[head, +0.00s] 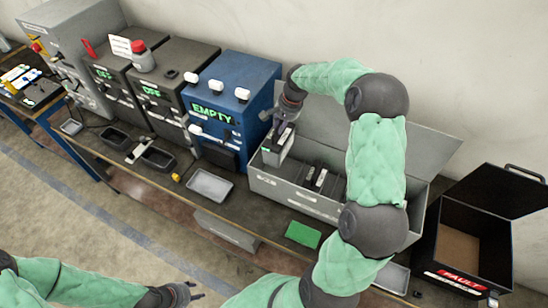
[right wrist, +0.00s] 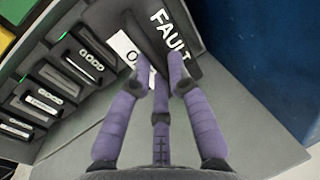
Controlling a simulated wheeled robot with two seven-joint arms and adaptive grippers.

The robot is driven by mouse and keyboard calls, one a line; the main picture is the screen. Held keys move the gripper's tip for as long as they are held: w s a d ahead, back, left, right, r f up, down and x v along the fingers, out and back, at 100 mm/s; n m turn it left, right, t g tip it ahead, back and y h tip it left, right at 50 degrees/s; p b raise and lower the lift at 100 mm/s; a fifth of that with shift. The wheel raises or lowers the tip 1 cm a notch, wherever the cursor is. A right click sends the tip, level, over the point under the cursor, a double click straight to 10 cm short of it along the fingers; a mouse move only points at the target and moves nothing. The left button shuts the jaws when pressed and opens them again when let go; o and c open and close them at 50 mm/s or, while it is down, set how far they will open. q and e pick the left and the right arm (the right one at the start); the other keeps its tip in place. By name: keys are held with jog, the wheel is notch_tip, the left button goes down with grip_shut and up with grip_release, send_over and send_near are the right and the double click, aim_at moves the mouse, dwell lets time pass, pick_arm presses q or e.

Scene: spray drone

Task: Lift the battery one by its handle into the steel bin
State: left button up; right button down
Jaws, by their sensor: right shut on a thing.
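My right gripper (head: 288,108) is shut on the handle of a grey battery (head: 277,148) at the left end of a long grey case. The battery stands upright, higher than the others; whether its foot is still inside the case is hidden. In the right wrist view my fingers (right wrist: 158,78) close around its top, beside a dark FAULT label (right wrist: 178,38) and a partly covered white label. A dark open-lidded bin (head: 487,225) with a red FAULT label, apparently the steel bin, stands at the far right. My left gripper (head: 182,292) is low, empty, fingers apart.
The long grey case (head: 300,197) holds several other batteries (head: 318,178), with its lid open behind. A blue EMPTY cabinet (head: 235,100) stands close left of my right gripper. A green block (head: 303,234) and a grey tray (head: 209,185) lie in front.

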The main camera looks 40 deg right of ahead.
jog(key=shift+w+d+r+p, duration=0.1)
jog(key=shift+r+p, duration=0.8)
jog(key=shift+r, duration=1)
jog(key=shift+r, duration=0.1)
